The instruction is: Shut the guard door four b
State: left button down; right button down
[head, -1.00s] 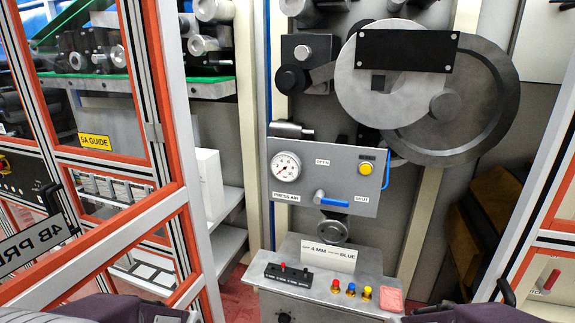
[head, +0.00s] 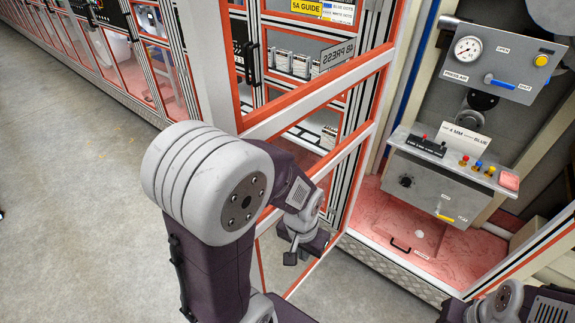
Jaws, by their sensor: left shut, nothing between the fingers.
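The guard door four b (head: 321,96), a clear panel in a grey frame with orange edging, stands open, swung out from the press bay. Its 4B PRESS label (head: 337,53) shows near the top. A black bar handle (head: 250,62) shows near the door's left post. My left gripper (head: 298,252) points down in front of the lower clear panel, shut and empty. I cannot tell whether it touches the door. My left arm hides part of the lower frame. My right arm shows at the bottom right; its fingers are out of view.
The open bay at right holds a press air panel (head: 500,65), a control box (head: 432,185) with coloured buttons, and a red floor (head: 385,215). A row of orange-edged guards (head: 110,60) runs to the upper left. The grey floor (head: 70,190) at left is clear.

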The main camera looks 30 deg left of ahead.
aim_at(206, 24)
jog(key=k+j+z, duration=0.15)
jog(key=k+j, duration=0.15)
jog(key=j, duration=0.2)
jog(key=k+j+z, duration=0.15)
jog(key=k+j, duration=0.2)
jog(key=i+j+z, duration=0.2)
jog(key=j, duration=0.65)
jog(key=j+z, duration=0.15)
jog(key=j, duration=0.7)
